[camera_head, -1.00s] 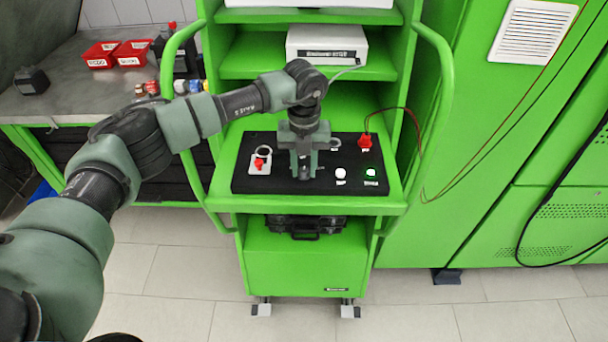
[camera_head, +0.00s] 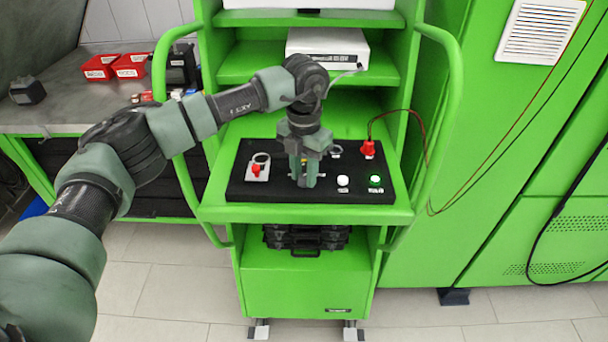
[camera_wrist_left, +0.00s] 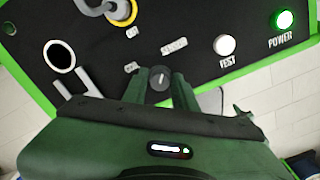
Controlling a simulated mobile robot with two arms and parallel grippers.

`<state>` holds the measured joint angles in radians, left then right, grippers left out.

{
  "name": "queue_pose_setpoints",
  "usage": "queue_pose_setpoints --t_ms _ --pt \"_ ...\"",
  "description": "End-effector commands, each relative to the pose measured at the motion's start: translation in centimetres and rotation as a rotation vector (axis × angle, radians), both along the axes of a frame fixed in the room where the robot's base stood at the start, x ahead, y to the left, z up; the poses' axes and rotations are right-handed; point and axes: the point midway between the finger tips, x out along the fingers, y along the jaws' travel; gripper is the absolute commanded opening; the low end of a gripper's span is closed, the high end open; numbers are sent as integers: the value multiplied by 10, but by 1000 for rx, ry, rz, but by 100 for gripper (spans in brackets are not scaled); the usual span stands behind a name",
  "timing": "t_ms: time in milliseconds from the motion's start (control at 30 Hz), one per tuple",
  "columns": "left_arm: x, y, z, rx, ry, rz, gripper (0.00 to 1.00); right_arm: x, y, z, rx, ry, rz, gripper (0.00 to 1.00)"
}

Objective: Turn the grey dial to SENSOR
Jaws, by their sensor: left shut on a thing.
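The black control panel (camera_head: 236,190) lies on the green cart's shelf. My left gripper (camera_head: 304,182) points straight down at its middle and hides the dial in the head view. In the left wrist view the small grey dial (camera_wrist_left: 160,79) sits between the two fingertips of my left gripper (camera_wrist_left: 163,88), which is shut on it. A short white mark shows on the dial's top. The printed word SENSOR (camera_wrist_left: 174,46) is above and right of the dial, and a smaller label (camera_wrist_left: 131,67) is left of it. Which label the mark points to is not clear. My right gripper is not in view.
A lit green POWER button (camera_head: 375,181) and a white TEST button (camera_head: 343,181) are right of the gripper. A red switch (camera_head: 256,170) is at the panel's left, a red plug (camera_head: 368,148) at its back right. Green handrails (camera_head: 455,110) flank the cart.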

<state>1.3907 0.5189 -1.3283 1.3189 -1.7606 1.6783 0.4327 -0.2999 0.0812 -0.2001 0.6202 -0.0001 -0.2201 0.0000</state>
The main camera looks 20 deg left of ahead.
Motion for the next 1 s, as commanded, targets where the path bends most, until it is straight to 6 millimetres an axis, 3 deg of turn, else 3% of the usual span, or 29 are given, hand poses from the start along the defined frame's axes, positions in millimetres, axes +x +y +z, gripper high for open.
queue_pose_setpoints --t_ms 433,467,500,533,833,1000 --pt "1 0 3 -1 -6 -8 0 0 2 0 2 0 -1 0" --pt "1 0 3 -1 -6 -8 36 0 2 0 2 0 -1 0" --pt "1 0 3 -1 -5 -8 47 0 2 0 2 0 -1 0" --pt "1 0 2 -1 -5 -8 49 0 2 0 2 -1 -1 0" --pt "1 0 2 -1 -3 -8 49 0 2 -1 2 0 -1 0" --pt "1 0 18 -2 -6 -8 49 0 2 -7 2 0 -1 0"
